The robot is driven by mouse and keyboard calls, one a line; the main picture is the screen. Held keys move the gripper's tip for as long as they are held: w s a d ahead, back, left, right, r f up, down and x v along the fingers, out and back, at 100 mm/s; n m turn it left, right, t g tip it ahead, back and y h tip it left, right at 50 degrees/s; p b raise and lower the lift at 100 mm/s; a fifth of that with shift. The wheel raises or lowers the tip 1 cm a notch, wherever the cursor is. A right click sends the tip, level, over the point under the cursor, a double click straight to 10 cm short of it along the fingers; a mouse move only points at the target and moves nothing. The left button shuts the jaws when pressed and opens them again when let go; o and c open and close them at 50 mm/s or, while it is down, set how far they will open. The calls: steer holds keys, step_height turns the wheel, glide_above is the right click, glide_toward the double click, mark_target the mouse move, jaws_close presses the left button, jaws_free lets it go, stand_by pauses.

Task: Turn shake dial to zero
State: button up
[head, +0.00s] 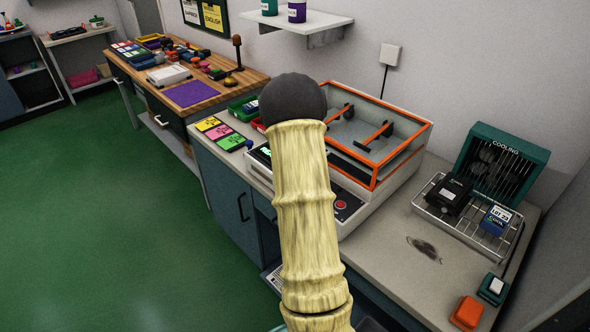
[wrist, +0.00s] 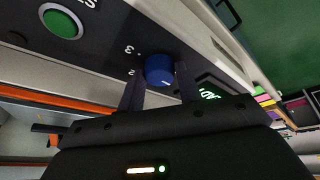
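The blue shake dial (wrist: 159,70) shows in the wrist view on a dark panel, with the white marks "3" and "2" at its left. Its pointer cannot be made out. My gripper (wrist: 159,80) has its two dark fingers apart, one at each side of the dial. Whether they touch it is unclear. In the head view, the shaker (head: 398,172) has an orange-rimmed clear box on a white base. My arm hides the middle of its front panel, with the dial and my fingers.
A round green button (wrist: 62,22) and a lit green display (wrist: 209,95) flank the dial. A red button (head: 340,205) is on the panel's right. A wire rack (head: 425,208) and a cooling unit (head: 480,135) stand further right. The green floor (head: 130,230) is clear.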

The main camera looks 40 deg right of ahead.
steer(key=o, duration=0.3)
steer(key=shift+o, duration=0.2)
steer(key=v, duration=1.7)
steer(key=shift+r+b, duration=0.2)
steer(key=shift+b, duration=0.2)
steer(key=shift+s+a, duration=0.1)
steer(key=s+a+n+y+p, duration=0.2)
steer(key=s+a+n+p, duration=0.15)
steer(key=a, duration=1.45)
steer(key=s+a+f+n+y+p, duration=0.1)
steer(key=s+a+f+n+p, duration=0.1)
steer(key=s+a, duration=0.9)
steer(key=shift+s+a+f+n+g+p, duration=0.3)
steer(key=shift+a+f+n+p, duration=0.1)
steer(key=shift+n+p, duration=0.3)
